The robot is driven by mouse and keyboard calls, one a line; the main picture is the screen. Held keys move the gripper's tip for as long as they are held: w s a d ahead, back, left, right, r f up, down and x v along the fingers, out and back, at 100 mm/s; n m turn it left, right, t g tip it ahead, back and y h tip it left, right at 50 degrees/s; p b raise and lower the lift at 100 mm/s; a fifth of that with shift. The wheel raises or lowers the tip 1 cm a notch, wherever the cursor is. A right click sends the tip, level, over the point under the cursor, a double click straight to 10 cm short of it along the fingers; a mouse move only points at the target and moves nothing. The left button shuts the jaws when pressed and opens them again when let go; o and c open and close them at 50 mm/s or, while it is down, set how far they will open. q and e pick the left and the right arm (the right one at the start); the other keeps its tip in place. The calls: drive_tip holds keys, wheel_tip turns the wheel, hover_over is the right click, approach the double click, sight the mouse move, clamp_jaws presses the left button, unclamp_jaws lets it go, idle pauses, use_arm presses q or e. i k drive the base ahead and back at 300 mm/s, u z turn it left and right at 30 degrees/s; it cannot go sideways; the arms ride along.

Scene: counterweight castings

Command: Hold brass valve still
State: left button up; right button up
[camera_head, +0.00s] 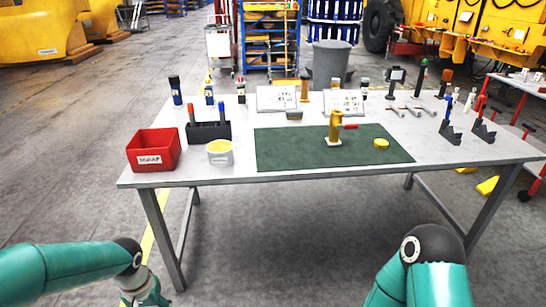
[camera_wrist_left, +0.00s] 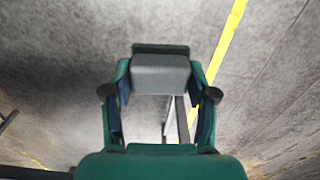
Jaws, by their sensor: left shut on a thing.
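The brass valve (camera_head: 334,130) stands upright on the green mat (camera_head: 285,150) on the workbench, with a red handle pointing right. A round brass-coloured piece (camera_head: 381,143) lies on the mat to its right. My left gripper (camera_wrist_left: 160,75) hangs low in front of the bench's left end, well away from the valve. In the left wrist view its fingers are closed on a grey block (camera_wrist_left: 160,72), with floor beyond. In the head view the fingertips are cut off by the lower edge. My right arm shows at the lower right, but its gripper is out of view.
A red bin (camera_head: 153,150), a white tub with yellow contents (camera_head: 220,153) and a dark holder (camera_head: 208,132) stand on the bench's left. Two printed sheets (camera_head: 277,98) stand behind the mat. Black stands (camera_head: 450,132) are at the right. The mat's left half is clear.

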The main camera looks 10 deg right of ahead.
sight(336, 118)
drive_tip(key=u, duration=0.35)
drive_tip(key=i, duration=0.1)
drive_tip(key=z, duration=1.6)
drive_tip(key=i, duration=0.9)
